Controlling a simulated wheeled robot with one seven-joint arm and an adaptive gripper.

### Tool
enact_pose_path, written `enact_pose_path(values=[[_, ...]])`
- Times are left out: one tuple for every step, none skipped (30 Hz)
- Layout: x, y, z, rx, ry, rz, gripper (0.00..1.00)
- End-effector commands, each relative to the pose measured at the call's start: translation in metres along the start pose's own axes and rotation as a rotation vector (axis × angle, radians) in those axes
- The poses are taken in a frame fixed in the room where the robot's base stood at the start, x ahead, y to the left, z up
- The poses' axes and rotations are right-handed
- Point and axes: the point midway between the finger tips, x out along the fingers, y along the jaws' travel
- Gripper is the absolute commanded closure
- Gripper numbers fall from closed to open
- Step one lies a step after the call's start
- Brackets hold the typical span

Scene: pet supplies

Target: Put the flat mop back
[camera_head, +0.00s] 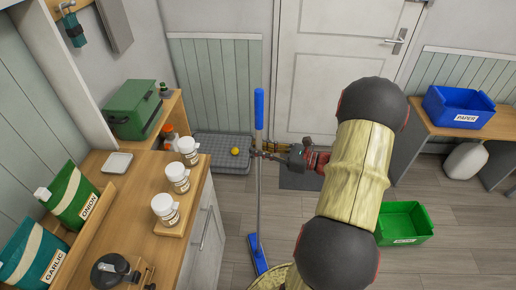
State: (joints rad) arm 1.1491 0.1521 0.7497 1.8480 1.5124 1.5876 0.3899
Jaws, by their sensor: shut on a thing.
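The flat mop (259,178) stands nearly upright in the middle of the view. It has a blue grip at the top, a thin grey pole and a flat blue head (257,256) low down near the floor. My gripper (259,154) is shut on the pole a little below the blue grip, reaching it from the right. My arm crosses the right middle of the view and hides part of the floor. I cannot tell whether the head touches the floor.
A grey tray (212,139) with a yellow ball (235,151) lies behind the mop. A wooden counter (119,206) with jars and bags stands left. A green bin (405,223) is on the floor right, and a blue bin (459,106) sits on a table. A white door (341,60) is behind.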

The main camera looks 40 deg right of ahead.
Motion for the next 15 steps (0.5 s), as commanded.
enact_pose_path(values=[[-0.0013,-0.0002,-0.0078,-0.003,-0.003,-0.003,1.0],[-0.0018,0.0,-0.0104,-0.003,-0.003,-0.005,1.0],[-0.0024,0.0002,-0.0132,-0.004,-0.003,-0.007,1.0],[-0.0028,0.0004,-0.0148,-0.004,-0.003,-0.008,1.0],[-0.003,0.0005,-0.0159,-0.004,-0.003,-0.009,1.0],[-0.0033,0.0006,-0.0167,-0.004,-0.003,-0.01,1.0],[-0.0035,0.0006,-0.0167,-0.004,-0.003,-0.01,1.0],[-0.0035,0.0007,-0.0165,-0.004,-0.003,-0.01,1.0],[-0.0036,0.0007,-0.016,-0.004,-0.003,-0.01,1.0],[-0.0036,0.0007,-0.0155,-0.004,-0.003,-0.01,1.0],[-0.0035,0.0007,-0.0152,-0.004,-0.003,-0.01,1.0],[-0.0035,0.0007,-0.0151,-0.004,-0.003,-0.01,1.0],[-0.0035,0.0007,-0.015,-0.004,-0.003,-0.01,1.0],[-0.0035,0.0007,-0.015,-0.004,-0.003,-0.01,1.0],[-0.0035,0.0008,-0.0153,-0.004,-0.003,-0.01,1.0]])
